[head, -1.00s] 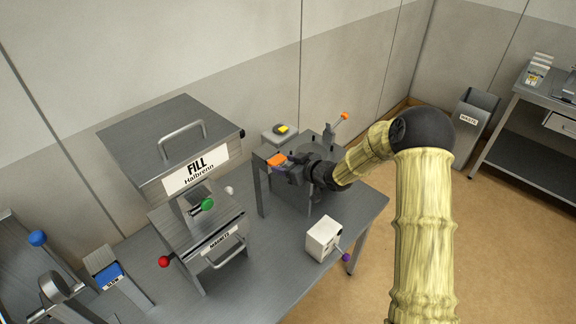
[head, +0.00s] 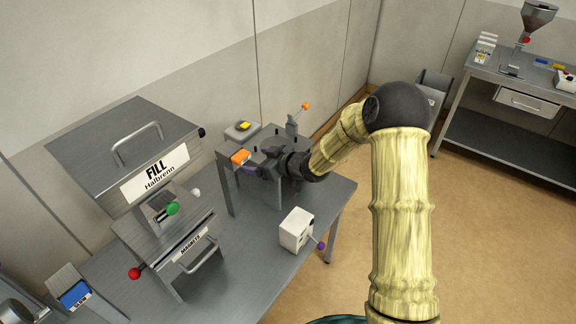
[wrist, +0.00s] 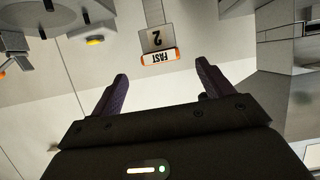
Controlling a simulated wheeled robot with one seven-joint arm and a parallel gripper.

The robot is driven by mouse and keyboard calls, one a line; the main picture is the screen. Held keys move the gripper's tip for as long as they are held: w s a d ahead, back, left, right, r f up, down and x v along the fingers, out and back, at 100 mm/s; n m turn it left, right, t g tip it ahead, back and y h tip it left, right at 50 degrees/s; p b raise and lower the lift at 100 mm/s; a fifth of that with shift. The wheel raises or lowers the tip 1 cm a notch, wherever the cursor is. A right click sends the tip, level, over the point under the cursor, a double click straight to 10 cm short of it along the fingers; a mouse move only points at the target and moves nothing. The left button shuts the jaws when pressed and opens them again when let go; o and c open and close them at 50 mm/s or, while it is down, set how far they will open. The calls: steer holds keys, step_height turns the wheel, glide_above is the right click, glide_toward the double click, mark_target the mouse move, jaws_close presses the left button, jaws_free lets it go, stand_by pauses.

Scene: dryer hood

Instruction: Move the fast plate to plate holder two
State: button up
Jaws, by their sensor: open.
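The fast plate (wrist: 159,55) is a small white plate with an orange edge, marked FAST, upside down in the wrist view. It sits at the lower end of a grey holder (wrist: 156,36) marked 2, seemingly touching it. In the head view the plate's orange part (head: 240,156) shows at the left end of the dark stand beyond the fill machine. My gripper (wrist: 160,85) is open, its purple-dark fingers apart on either side of the plate's line, with nothing between them. In the head view my gripper (head: 250,171) is just right of and below the orange part.
The fill machine (head: 125,145) stands left of my arm on the metal table (head: 250,260). A white box (head: 296,229) with a purple knob stands in front. A blue plate (head: 75,295) is in the lower left. A second bench (head: 500,150) is at right; open floor lies between.

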steer(key=b+v, duration=0.2)
steer(key=v, duration=1.1)
steer(key=shift+s+d, duration=0.15)
steer(key=shift+s, duration=0.05)
steer(key=s+d+f+m+h, duration=0.2)
steer(key=s+d+m+h, duration=0.45)
steer(key=d+h, duration=0.3)
steer(key=s+d+m+g+h, duration=0.1)
steer(key=s+m+g, duration=0.3)
steer(key=s, duration=1.1)
steer(key=shift+f+g, duration=0.4)
steer(key=shift+g, duration=0.4)
steer(key=shift+d, duration=0.1)
steer(key=shift+c, duration=0.2)
